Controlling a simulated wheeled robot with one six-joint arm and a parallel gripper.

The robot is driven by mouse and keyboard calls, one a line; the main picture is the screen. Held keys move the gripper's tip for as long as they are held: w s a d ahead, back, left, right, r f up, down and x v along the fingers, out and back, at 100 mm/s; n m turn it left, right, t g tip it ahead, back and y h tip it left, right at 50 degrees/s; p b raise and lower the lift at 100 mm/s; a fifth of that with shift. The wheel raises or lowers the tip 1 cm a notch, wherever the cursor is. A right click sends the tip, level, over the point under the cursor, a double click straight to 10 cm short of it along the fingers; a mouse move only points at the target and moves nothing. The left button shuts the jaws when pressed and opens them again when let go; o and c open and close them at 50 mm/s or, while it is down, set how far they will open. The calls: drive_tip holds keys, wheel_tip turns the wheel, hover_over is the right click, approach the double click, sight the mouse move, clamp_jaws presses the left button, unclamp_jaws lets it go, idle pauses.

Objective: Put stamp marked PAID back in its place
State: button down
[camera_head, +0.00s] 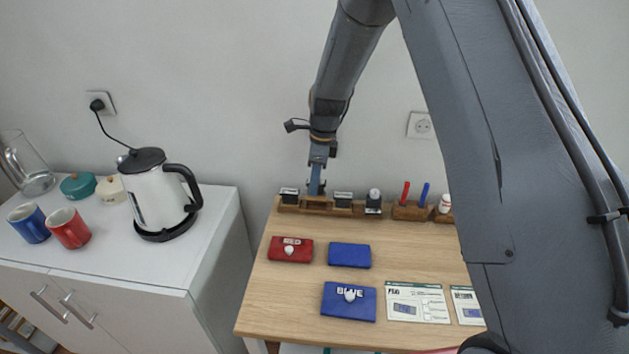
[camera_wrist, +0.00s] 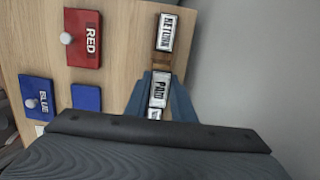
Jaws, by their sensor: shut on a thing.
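My gripper (camera_head: 316,188) reaches down at the wooden stamp rack (camera_head: 318,208) at the back of the counter. In the wrist view its two blue fingers (camera_wrist: 160,98) are shut on the stamp marked PAID (camera_wrist: 158,89), one on each side. That stamp is in line with the rack, between the stamp marked RETURN (camera_wrist: 167,33) and another stamp (camera_wrist: 155,114), partly hidden. In the head view the fingers hide most of the PAID stamp. I cannot tell whether it is fully seated.
A red pad marked RED (camera_head: 290,249), a blue pad (camera_head: 349,255) and a blue piece marked BLUE (camera_head: 349,301) lie on the counter (camera_head: 270,310). Printed cards (camera_head: 417,302) lie at right. A holder (camera_head: 410,211) with pens stands beside the rack. A kettle (camera_head: 152,195) stands left.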

drive_tip(key=shift+f, duration=0.6)
drive_tip(key=shift+f+b, duration=0.35)
drive_tip(key=shift+f+b, duration=0.45)
drive_tip(key=shift+f, duration=0.6)
drive_tip(key=c, duration=1.7)
unclamp_jaws()
drive_tip(key=shift+r, duration=0.1)
drive_tip(key=shift+s+d+r+p, duration=0.1)
drive_tip(key=shift+d+r+p, duration=0.1)
drive_tip(key=shift+r+p, duration=0.9)
drive_tip(key=shift+d+r+p, duration=0.15)
drive_tip(key=shift+r+p, duration=0.5)
drive_tip(key=shift+r, duration=0.75)
